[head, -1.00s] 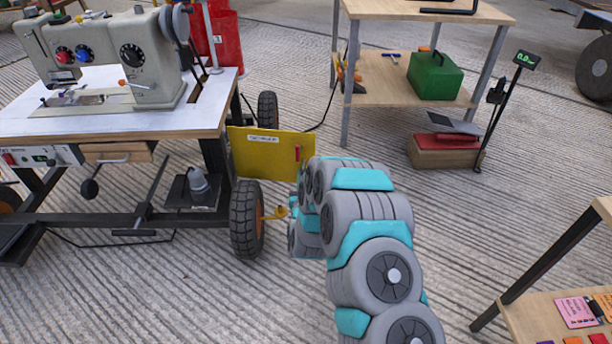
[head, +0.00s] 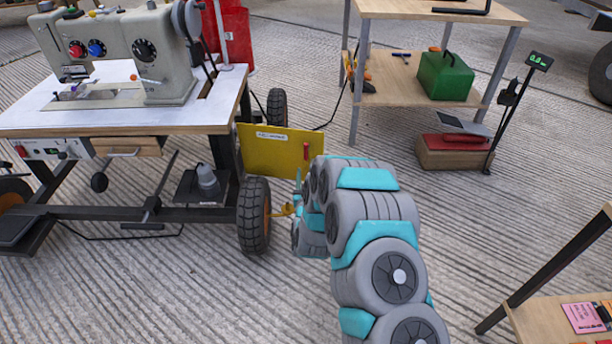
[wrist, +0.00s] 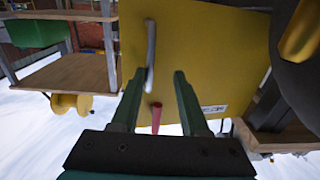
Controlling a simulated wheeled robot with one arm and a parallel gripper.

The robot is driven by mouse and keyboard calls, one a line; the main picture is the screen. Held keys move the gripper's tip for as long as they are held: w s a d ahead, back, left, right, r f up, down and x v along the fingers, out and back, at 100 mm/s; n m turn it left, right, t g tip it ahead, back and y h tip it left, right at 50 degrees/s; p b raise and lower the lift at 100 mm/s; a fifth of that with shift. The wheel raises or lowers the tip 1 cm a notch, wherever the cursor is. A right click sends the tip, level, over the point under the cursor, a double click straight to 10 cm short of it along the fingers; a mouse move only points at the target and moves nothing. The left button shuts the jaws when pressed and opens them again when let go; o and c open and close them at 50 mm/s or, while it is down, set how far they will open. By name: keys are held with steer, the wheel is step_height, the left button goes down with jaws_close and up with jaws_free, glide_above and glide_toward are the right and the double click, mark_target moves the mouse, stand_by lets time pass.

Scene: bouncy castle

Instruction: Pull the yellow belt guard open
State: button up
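The yellow belt guard (head: 270,150) is a flat panel at the right end of the sewing table, behind its right wheel. It carries a white label and a red handle (head: 306,151) near its right edge. In the wrist view the guard (wrist: 205,55) fills the middle, with a grey metal bar (wrist: 151,50) and the red handle (wrist: 157,118) on it. My gripper (wrist: 158,82) is open, its two dark green fingers apart on either side of the red handle in the picture. I cannot tell whether they touch the guard. My arm hides most of the gripper in the head view.
The sewing table (head: 110,120) with its machine stands at the left, its black wheel (head: 254,215) close to my gripper. A wooden shelf (head: 400,90) stands at the back, and another table edge (head: 550,318) is at the lower right.

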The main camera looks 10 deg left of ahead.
steer(key=shift+d, duration=0.15)
steer(key=shift+s+d, duration=0.1)
steer(key=shift+s, duration=0.1)
steer(key=v, duration=0.7)
steer(key=shift+s+p, duration=0.2)
steer(key=shift+p, duration=0.2)
steer(key=shift+w+r, duration=0.1)
